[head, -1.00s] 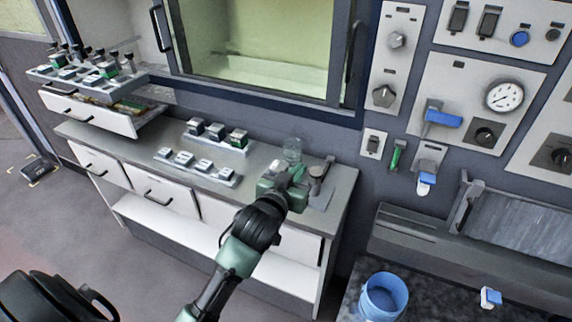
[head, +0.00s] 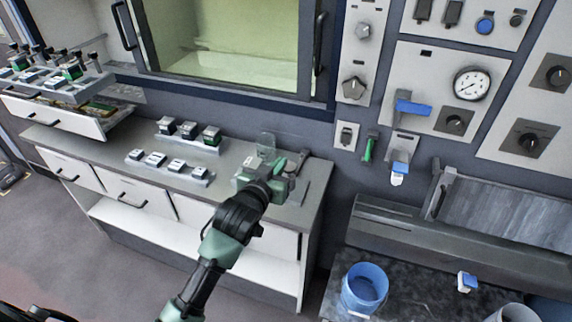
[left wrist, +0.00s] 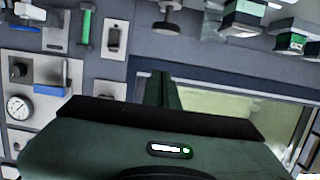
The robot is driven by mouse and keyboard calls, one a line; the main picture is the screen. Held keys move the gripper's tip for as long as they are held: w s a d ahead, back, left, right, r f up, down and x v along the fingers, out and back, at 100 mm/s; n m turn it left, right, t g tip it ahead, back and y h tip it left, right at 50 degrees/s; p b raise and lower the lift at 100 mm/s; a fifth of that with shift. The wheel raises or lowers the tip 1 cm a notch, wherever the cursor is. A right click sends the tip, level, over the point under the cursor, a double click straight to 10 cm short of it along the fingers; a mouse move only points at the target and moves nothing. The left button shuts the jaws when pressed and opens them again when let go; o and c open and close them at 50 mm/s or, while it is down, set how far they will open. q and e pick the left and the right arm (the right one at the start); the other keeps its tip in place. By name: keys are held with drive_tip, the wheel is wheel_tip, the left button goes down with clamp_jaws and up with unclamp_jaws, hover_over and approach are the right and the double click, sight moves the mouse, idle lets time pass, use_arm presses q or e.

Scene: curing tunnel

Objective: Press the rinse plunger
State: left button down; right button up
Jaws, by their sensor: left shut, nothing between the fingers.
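A plunger with a round flat head (head: 297,163) stands upright at the right end of the grey counter. It is partly hidden behind my left gripper (head: 279,174) in the head view. I take it for the rinse plunger; no label is readable. It also shows at the top of the left wrist view (left wrist: 168,20), where the scene looks upside down. My left gripper is shut and empty, over the counter close beside the plunger. I cannot tell whether it touches it. In the left wrist view my dark green fingers (left wrist: 162,90) point up the picture. My right gripper is not in view.
A clear vessel (head: 267,146) stands just behind my left gripper. Two racks of small blocks (head: 190,140) sit left on the counter (head: 235,160). The wall panel with gauge (head: 472,84) and blue lever (head: 412,107) is at right. A blue bucket (head: 364,290) stands lower right.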

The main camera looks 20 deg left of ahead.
use_arm(q)
drive_tip(key=p, duration=0.1)
hover_over(286, 168)
drive_tip(key=s, duration=0.2)
drive_tip(key=f, duration=0.4)
drive_tip(key=f+p, duration=0.1)
drive_tip(key=shift+w+d+f, duration=0.1)
drive_tip(key=shift+d+f, duration=0.05)
drive_tip(key=shift+d, duration=0.1)
drive_tip(key=shift+f, duration=0.1)
wheel_tip(286, 168, down, 3)
drive_tip(key=shift+r+b, duration=0.1)
drive_tip(key=shift+b, duration=0.95)
